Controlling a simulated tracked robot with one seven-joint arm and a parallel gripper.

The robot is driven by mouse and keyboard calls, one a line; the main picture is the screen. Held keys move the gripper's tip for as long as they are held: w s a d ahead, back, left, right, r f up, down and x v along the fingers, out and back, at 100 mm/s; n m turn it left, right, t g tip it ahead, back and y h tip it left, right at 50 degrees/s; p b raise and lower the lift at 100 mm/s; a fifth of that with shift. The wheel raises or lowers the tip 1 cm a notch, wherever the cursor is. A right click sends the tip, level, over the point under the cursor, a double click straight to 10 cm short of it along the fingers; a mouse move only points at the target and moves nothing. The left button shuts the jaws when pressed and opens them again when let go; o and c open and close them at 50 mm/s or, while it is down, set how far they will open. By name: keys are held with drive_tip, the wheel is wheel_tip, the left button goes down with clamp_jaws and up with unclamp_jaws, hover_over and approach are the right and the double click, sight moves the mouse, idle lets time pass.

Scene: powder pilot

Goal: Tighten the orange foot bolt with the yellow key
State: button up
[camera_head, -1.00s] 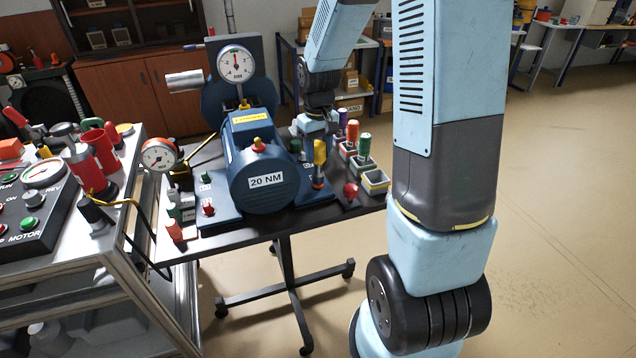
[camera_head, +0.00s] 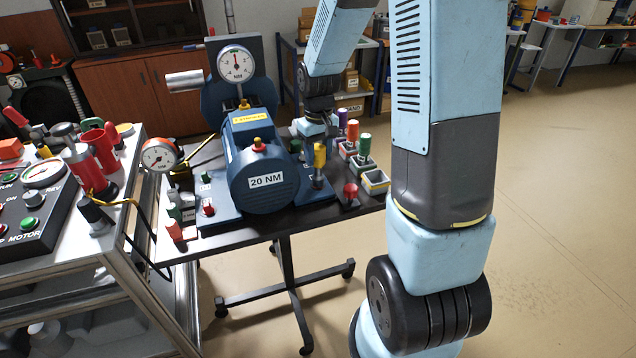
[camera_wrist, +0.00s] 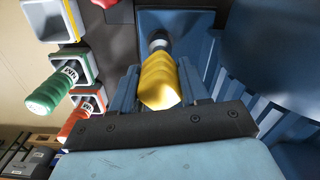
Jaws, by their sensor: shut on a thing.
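The yellow key (camera_head: 319,157) stands upright at the right front of the blue motor (camera_head: 262,178), which is labelled 20 NM. In the wrist view the yellow key (camera_wrist: 159,80) lies between the two fingers of my gripper (camera_wrist: 166,88), which is shut on its handle. The key's dark metal lower end (camera_wrist: 158,41) meets the blue base plate at the top of that view.
Green (camera_wrist: 54,90) and orange (camera_wrist: 82,118) handled keys sit in square holders left of my gripper in the wrist view. A red mushroom knob (camera_head: 350,191) stands near the table's right edge. A dial gauge (camera_head: 236,64) stands behind the motor. Open floor lies right.

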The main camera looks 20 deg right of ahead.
drive_tip(key=o, duration=1.3)
drive_tip(key=shift+o, duration=0.2)
wheel_tip(320, 180, up, 14)
drive_tip(key=shift+f, duration=0.15)
drive_tip(key=s+r+m+t, duration=0.1)
drive_tip(key=s+r, duration=0.4)
drive_tip(key=s, duration=0.6)
drive_tip(key=s+r+m+t, duration=0.1)
drive_tip(key=s+r+t, duration=0.3)
drive_tip(key=s, duration=0.8)
drive_tip(key=shift+a+r+t, duration=0.3)
drive_tip(key=shift+a+r, duration=0.05)
drive_tip(key=shift+r, duration=0.15)
